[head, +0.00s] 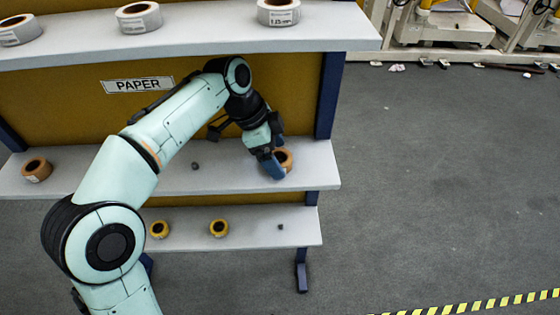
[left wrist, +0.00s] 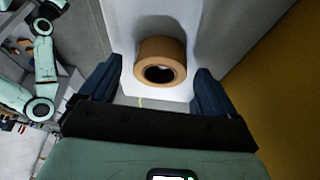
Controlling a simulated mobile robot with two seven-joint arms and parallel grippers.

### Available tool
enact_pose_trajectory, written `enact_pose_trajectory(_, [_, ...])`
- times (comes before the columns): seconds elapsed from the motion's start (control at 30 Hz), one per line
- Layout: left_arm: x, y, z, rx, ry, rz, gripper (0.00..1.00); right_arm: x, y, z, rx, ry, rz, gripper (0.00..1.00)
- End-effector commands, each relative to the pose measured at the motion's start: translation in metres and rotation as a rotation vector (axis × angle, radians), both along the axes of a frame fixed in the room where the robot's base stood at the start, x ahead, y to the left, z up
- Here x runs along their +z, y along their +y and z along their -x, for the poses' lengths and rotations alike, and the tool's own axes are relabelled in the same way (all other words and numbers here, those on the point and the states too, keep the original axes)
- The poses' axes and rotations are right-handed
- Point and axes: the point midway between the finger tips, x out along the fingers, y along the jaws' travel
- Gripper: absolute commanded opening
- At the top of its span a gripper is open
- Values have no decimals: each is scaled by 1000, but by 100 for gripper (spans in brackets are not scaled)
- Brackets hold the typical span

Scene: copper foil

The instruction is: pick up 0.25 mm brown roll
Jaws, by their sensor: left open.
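A brown roll (head: 285,158) lies on the middle shelf near its right end, partly hidden by my left gripper (head: 273,160). In the left wrist view the same brown roll (left wrist: 160,60) sits just ahead of and between the two blue fingers of my left gripper (left wrist: 152,88). The fingers are open, with gaps on both sides of the roll. Another brown roll (head: 37,169) lies at the left end of the middle shelf. No thickness label is readable on either brown roll. My right gripper is not identifiable in these views.
White rolls (head: 138,17) with labels stand on the top shelf (head: 215,36) above. Yellow rolls (head: 219,228) lie on the bottom shelf (head: 270,232). A small dark object (head: 195,166) sits on the middle shelf (head: 230,168). A blue post (head: 328,95) rises at the right. Open floor lies right.

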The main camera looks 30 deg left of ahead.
Motion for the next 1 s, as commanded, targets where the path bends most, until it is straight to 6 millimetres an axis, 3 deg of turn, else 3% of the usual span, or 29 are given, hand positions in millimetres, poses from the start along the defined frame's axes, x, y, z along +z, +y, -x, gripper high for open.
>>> enact_pose_trajectory(0.33, [-8, -3, -2, -1, -2, 0, 90, -2, 0, -1, 0, -4, 0, 61])
enact_pose_trajectory(0.5, [-8, -3, -2, -1, -2, 0, 35, -2, 0, -1, 0, -4, 0, 61])
enact_pose_trajectory(0.53, [-8, -3, -2, -1, -2, 0, 30, -2, 0, -1, 0, -4, 0, 61])
enact_pose_trajectory(0.83, [-7, -3, -2, 0, -3, 1, 30, -2, 0, -1, 0, -4, 0, 61])
enact_pose_trajectory(1.0, [3, -3, -2, 0, -5, 1, 30, 2, 0, 0, 1, 1, 0, 61])
